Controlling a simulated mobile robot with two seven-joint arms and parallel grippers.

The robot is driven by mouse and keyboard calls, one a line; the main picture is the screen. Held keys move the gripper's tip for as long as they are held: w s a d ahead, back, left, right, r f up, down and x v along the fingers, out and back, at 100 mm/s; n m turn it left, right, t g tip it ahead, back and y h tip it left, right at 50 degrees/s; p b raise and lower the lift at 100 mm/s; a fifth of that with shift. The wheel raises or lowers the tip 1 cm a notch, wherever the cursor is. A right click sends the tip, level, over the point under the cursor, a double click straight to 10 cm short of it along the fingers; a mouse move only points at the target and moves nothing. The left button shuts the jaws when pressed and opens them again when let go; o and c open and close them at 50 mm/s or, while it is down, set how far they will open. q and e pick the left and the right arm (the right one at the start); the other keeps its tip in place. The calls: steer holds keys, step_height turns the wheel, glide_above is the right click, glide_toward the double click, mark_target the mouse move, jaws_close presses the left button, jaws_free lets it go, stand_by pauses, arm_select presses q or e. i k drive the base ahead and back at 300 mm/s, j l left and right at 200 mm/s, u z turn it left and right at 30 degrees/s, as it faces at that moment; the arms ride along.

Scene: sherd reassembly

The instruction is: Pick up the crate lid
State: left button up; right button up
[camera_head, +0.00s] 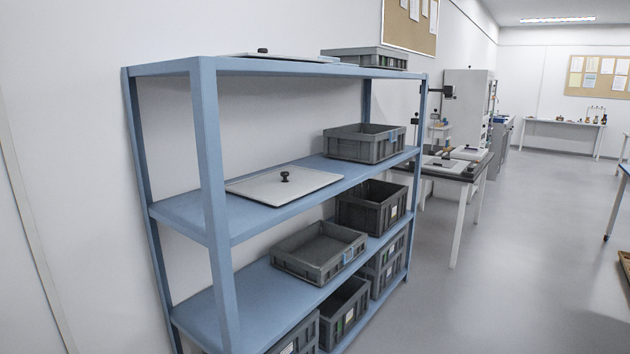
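A flat, pale grey lid (265,184) with a black knob (285,176) at its middle lies on the second shelf from the top of the blue rack (207,150). A second pale lid with a black knob (262,50) lies on the top shelf, seen almost edge-on. I cannot tell which of the two is the crate lid. Neither of my grippers is in view.
Grey crates stand on the top shelf (365,58), the second shelf (363,143) and the lower shelves (318,250). Rack posts frame the shelves. A table (458,178) stands beyond the rack.

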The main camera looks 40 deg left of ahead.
mark_target(277, 188)
steer(key=i+l+u, duration=0.2)
steer(key=i, duration=0.45)
steer(key=i+u, duration=0.2)
steer(key=i, duration=0.45)
steer(key=l, duration=0.1)
